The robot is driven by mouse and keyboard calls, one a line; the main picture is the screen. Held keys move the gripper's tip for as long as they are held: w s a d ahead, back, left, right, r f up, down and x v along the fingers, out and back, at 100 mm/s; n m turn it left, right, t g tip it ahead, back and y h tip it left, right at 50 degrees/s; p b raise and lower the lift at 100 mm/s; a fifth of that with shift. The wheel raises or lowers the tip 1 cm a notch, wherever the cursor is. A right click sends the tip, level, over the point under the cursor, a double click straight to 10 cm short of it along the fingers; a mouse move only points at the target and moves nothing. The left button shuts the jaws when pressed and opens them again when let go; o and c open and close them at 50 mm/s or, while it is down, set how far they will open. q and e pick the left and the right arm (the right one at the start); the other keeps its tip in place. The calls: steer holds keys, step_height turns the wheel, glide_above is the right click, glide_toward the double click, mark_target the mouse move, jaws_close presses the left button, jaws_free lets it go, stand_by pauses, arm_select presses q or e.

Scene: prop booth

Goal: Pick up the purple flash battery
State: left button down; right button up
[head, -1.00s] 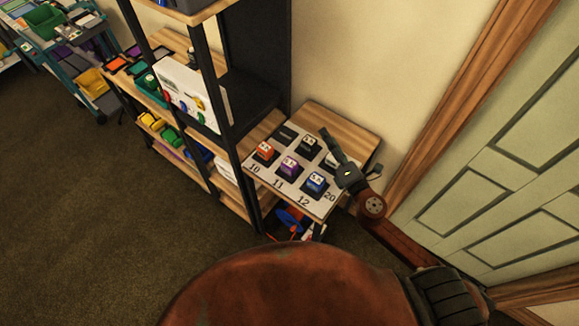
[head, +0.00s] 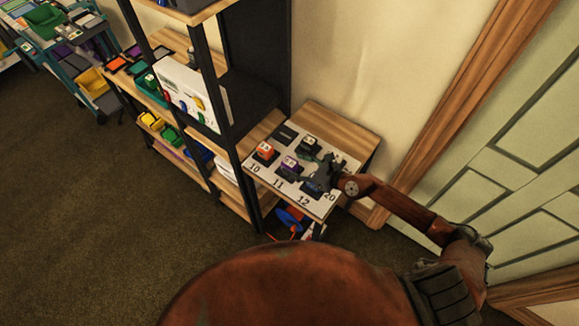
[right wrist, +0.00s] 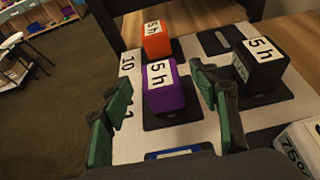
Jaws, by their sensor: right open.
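The purple flash battery (head: 289,164) sits on a black pad on a white numbered board (head: 258,174), near the number 11. In the right wrist view the purple battery (right wrist: 163,88) shows a white "5 h" label on top. My right gripper (head: 313,169) is over the board, just right of the purple battery. In the right wrist view its green-padded fingers (right wrist: 155,95) are apart, one on each side of the purple battery, with nothing held. I cannot tell whether they touch it. My left gripper is not in view.
An orange battery (right wrist: 156,40) stands behind the purple one, and a black battery (right wrist: 260,65) to its right. A white battery (right wrist: 300,145) is at lower right. A blue one is mostly hidden by my gripper. A black-framed shelf (head: 215,110) rises left of the board.

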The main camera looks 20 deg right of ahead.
steer(key=shift+x, duration=0.75)
steer(key=shift+c, duration=0.4)
steer(key=shift+r, duration=0.1)
jaws_close()
